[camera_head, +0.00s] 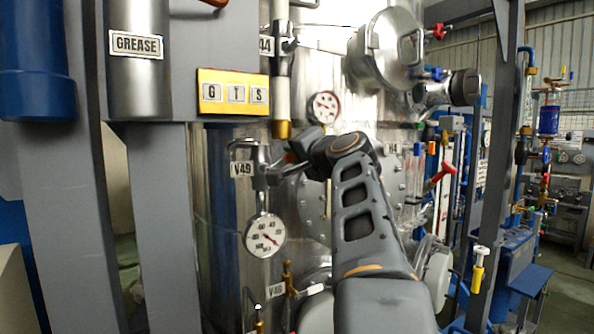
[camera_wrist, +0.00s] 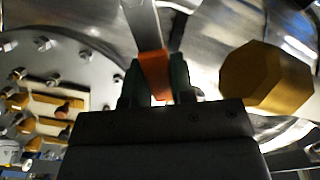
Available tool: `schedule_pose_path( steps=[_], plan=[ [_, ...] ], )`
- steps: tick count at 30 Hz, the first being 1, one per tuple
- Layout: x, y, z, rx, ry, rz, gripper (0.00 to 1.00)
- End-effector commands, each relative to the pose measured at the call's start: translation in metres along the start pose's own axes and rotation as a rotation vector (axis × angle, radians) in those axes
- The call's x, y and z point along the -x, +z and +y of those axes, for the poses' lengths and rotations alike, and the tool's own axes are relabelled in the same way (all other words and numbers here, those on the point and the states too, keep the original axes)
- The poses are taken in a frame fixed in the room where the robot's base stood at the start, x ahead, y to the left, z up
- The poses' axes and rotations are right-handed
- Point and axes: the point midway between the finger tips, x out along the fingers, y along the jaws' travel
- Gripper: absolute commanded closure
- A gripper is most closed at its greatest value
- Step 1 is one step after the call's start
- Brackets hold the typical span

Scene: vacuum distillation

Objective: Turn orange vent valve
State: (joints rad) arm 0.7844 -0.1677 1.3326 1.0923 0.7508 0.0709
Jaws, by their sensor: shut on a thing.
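The orange vent valve handle (camera_wrist: 154,68) shows in the wrist view as an orange piece at the end of a flat metal lever (camera_wrist: 142,25). My gripper (camera_wrist: 157,85) is shut on this orange piece, with one dark green finger on each side of it. In the head view my gripper (camera_head: 290,160) is at the end of my arm, near the V49 label (camera_head: 242,169). There the orange handle is mostly hidden by my gripper and wrist.
A brass hexagonal fitting (camera_wrist: 265,78) is close right of my gripper in the wrist view. A bolted flange (camera_wrist: 50,60) is at left. In the head view, a pressure gauge (camera_head: 265,235) hangs below V49, another gauge (camera_head: 324,106) sits above my wrist, and a grey post (camera_head: 165,220) stands left.

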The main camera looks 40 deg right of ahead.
Motion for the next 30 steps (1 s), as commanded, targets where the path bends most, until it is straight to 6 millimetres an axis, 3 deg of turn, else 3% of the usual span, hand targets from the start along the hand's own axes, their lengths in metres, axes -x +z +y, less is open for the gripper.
schedule_pose_path(
  steps=[18, 30],
  plan=[
    [-0.001, 0.013, -0.036, 0.575, -0.001, -0.002, 1.00],
    [-0.001, 0.023, -0.051, 0.830, 0.000, 0.000, 1.00]
  ],
)
